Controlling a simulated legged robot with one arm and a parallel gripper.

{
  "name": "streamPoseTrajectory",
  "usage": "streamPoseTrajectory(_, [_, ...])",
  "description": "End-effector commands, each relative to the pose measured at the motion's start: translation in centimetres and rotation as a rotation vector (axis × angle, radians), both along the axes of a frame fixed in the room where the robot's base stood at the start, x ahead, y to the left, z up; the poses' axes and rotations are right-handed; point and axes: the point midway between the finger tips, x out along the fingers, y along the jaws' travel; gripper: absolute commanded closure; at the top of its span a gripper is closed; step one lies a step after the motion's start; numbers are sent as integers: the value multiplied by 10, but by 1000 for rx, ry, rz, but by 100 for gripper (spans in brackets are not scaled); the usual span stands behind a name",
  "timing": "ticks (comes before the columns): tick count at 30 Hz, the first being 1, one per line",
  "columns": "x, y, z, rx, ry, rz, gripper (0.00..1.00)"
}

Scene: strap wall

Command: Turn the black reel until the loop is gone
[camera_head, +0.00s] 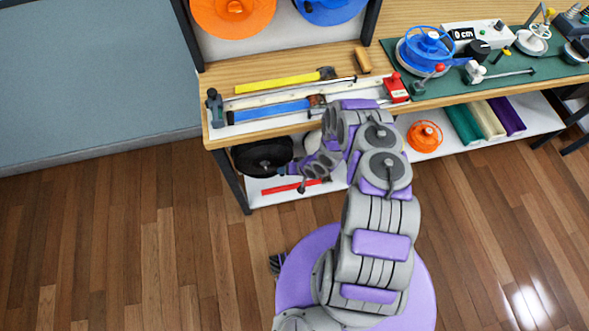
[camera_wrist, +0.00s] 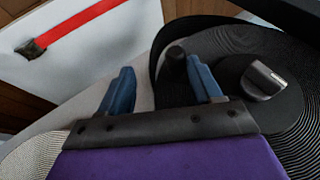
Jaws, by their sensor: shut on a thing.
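The black reel (camera_head: 262,157) is on the white lower shelf under the bench, at its left end. In the wrist view its wound, ridged black strap (camera_wrist: 235,38) fills the right side. A black band curves round at its left edge; I cannot tell whether this is the loop. A dark knob (camera_wrist: 177,57) stands up from the reel between my blue fingertips, close against the right one. My gripper (camera_wrist: 162,80) is shut on this knob, though the left finger looks apart from it. In the head view my gripper (camera_head: 284,169) is at the reel's right side.
A red strap (camera_head: 290,187) with a dark end lies on the shelf; it also shows in the wrist view (camera_wrist: 85,27). A grey metal piece (camera_wrist: 264,80) is on the reel. An orange reel (camera_head: 424,136) sits farther right. The bench edge (camera_head: 300,125) overhangs the shelf.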

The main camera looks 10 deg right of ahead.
Motion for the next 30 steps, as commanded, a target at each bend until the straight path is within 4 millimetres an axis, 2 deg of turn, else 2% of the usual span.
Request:
streamPoseTrajectory(1, [-7, -6, -10, -5, 25, -21, 90])
streamPoseTrajectory(5, [-7, 1, -11, 8, 27, -20, 89])
streamPoseTrajectory(13, [-8, 4, -12, 14, 28, -20, 100])
streamPoseTrajectory(17, [-8, 3, -12, 17, 28, -20, 100])
streamPoseTrajectory(18, [-8, 2, -12, 18, 28, -20, 48])
streamPoseTrajectory(19, [-8, 2, -12, 18, 29, -19, 51])
streamPoseTrajectory(21, [-9, 3, -11, 20, 26, -17, 45])
streamPoseTrajectory(24, [-9, 4, -10, 20, 25, -14, 42])
streamPoseTrajectory(30, [-7, 9, -10, 15, 22, -11, 47])
